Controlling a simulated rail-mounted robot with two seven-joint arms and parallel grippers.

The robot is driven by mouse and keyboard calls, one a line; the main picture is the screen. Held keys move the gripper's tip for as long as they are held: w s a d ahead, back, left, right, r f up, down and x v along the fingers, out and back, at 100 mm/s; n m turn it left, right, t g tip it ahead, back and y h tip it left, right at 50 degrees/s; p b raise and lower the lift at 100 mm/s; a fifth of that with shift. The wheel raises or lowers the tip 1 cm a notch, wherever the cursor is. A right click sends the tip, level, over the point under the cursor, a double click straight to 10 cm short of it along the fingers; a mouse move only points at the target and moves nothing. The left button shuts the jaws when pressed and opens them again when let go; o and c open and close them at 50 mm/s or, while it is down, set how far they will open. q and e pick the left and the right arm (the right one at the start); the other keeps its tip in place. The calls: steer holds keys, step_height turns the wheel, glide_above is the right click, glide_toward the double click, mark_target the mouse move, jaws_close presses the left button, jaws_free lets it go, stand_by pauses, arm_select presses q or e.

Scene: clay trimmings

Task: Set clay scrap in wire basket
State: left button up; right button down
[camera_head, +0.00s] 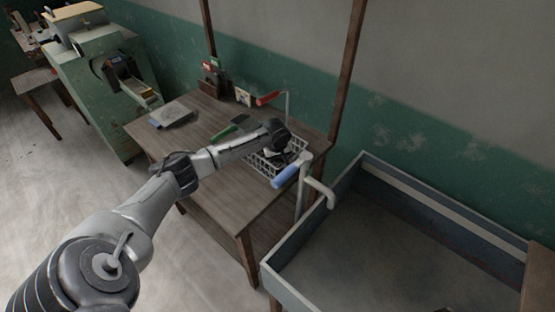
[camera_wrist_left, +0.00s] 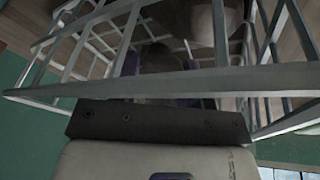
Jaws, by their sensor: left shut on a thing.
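The wire basket (camera_head: 262,168) stands on the wooden table near its right end, partly hidden by my left arm. My left gripper (camera_head: 284,152) is at the basket, pointing down over it. In the left wrist view, the basket's pale wires (camera_wrist_left: 70,60) cross in front of and around the gripper (camera_wrist_left: 160,66). The gripper is shut on a dull grey-brown piece, which looks like the clay scrap (camera_wrist_left: 200,25); wires and fingers hide much of it. I cannot tell whether it touches the basket floor. My right gripper is not in view.
A large grey sink (camera_head: 400,255) stands to the right. The table's front is clear.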

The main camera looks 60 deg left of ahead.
arm_select(q)
steer(key=shift+f, duration=0.5)
steer(key=o, duration=1)
steer(key=shift+p+v, duration=1.65)
steer(key=shift+v, duration=4.4)
steer(key=shift+a, duration=0.1)
